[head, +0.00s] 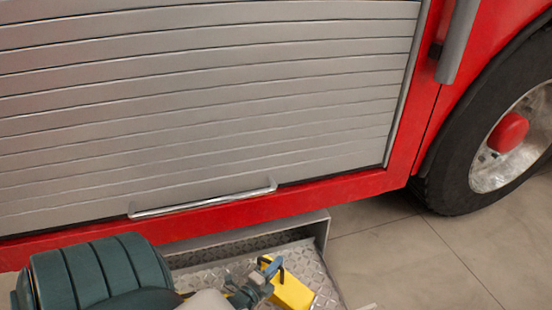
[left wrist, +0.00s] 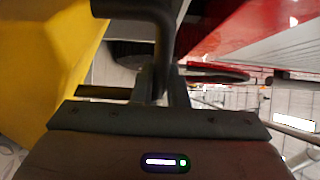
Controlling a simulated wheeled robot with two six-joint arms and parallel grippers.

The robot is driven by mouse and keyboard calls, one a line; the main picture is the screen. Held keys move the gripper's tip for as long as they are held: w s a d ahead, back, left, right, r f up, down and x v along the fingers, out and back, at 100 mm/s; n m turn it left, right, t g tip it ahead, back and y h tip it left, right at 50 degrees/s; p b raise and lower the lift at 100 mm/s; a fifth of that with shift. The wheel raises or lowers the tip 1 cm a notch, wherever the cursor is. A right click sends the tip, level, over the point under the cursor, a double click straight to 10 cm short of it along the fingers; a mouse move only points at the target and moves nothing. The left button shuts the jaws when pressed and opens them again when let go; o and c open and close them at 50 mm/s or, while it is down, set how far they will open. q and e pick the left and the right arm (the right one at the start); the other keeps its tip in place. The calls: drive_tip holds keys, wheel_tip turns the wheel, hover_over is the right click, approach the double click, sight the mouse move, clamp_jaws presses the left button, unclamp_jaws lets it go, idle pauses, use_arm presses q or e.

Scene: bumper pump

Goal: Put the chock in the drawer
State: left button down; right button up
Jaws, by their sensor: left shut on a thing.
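The yellow chock (head: 293,291) with its black handle shows low in the middle of the head view, and large at the left in the left wrist view (left wrist: 45,60). My left gripper (head: 268,274) is shut on the black handle (left wrist: 150,12), between its two fingers in the left wrist view (left wrist: 160,85). The drawer (head: 318,272), grey metal with diamond-plate, sticks out from below the red truck body. The chock is over or in front of the drawer; I cannot tell whether they touch. My right gripper is not in view.
The red truck's slatted grey shutter (head: 200,110) with a bar handle (head: 205,201) stands above the drawer. A big black wheel (head: 455,175) is at the right. Bare tiled floor (head: 400,260) lies right of the drawer.

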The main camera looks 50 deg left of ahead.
use_arm(q)
drive_tip(key=shift+f+b, duration=0.4)
drive_tip(key=shift+b, duration=0.4)
idle(0.5)
drive_tip(key=c, duration=1.3)
unclamp_jaws()
drive_tip(key=shift+c, duration=0.2)
drive_tip(key=shift+f, duration=0.2)
drive_tip(key=shift+s, duration=0.1)
